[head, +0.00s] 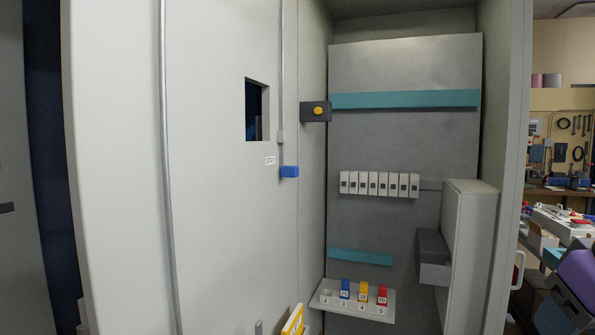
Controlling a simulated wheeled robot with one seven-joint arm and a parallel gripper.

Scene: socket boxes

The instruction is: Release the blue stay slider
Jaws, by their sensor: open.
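The blue stay slider (289,172) is a small blue block at the lower end of a thin vertical grey rod (282,60) on the pale door panel (220,220). A small white label (270,160) is just to its left; its text is too small to read surely. Nothing touches the slider from the front. My gripper is not in view.
A dark box with a yellow knob (318,111) sits up and right of the slider. The open cabinet holds a row of white breakers (380,184), a shelf with coloured blocks (350,302) and a grey box (467,250). A yellow-and-white object (293,321) shows at the bottom edge.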

